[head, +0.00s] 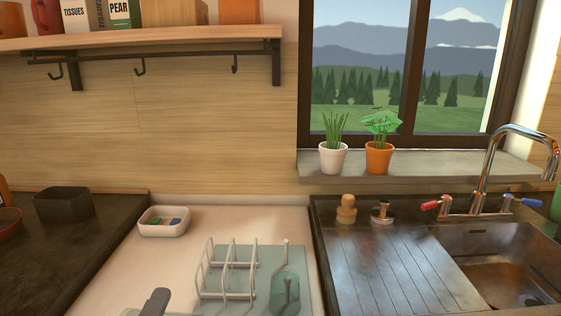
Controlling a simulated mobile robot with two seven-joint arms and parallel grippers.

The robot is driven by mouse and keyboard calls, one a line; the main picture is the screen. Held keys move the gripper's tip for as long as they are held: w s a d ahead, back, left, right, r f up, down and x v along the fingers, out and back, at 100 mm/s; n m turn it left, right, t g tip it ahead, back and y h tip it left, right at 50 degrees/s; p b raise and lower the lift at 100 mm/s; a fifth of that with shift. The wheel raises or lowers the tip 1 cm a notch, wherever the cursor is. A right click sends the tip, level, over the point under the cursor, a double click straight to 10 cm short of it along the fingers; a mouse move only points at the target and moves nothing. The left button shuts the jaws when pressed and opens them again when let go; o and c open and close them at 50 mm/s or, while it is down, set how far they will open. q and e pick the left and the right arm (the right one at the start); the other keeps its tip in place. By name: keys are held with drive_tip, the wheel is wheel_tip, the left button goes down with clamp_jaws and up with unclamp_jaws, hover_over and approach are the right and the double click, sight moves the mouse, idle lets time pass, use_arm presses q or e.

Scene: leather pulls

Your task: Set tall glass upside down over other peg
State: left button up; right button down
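A teal see-through glass (276,290) stands at the right end of the pale green drying tray (262,256). A darker upright with a knob on top shows through or in front of it; I cannot tell which. I cannot tell whether the glass is upside down. A pale peg (286,247) with a small knob rises just behind the glass, its lower part hidden. White wire plate holders (226,268) stand on the tray to the left. Neither of my grippers is in view.
A dark grey handle-like object (156,301) stands at the bottom edge, its lower part cut off. A white dish (164,222) with coloured pieces sits behind. The sink (500,254) and tap (490,185) are at right. Bare pale counter (125,268) lies left of the rack.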

use_arm(q)
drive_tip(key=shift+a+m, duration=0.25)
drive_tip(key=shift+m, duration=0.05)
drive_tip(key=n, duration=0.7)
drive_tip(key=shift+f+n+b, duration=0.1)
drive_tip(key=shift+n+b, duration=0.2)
drive_tip(key=shift+b, duration=0.05)
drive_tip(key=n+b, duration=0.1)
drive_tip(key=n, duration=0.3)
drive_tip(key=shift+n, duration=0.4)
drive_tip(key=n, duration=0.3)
drive_tip(key=shift+b, duration=0.35)
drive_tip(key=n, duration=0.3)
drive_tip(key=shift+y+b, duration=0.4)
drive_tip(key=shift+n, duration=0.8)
